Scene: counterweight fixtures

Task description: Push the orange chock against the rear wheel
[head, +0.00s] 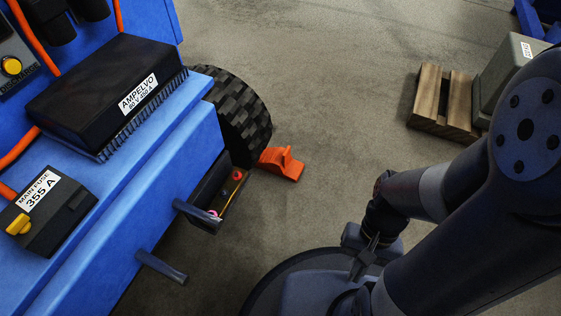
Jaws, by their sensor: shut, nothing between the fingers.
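The orange chock (283,164) lies on the floor at the picture's centre, just right of the foot of the rear wheel (247,112). The wheel is black with a blocky tread and is partly hidden by the blue vehicle body (165,170). The chock's left end appears close to the tyre; I cannot tell if they touch. My gripper (362,268) is at the lower middle, to the right of and nearer than the chock, clearly apart from it. Its fingers look shut and empty, and they show small and dark against my own base.
An open tray (222,190) with small red and yellow items sits below the wheel, by two blue bars (162,267). A wooden pallet (428,100) and a grey block (505,75) stand at the upper right. The floor between chock and pallet is clear.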

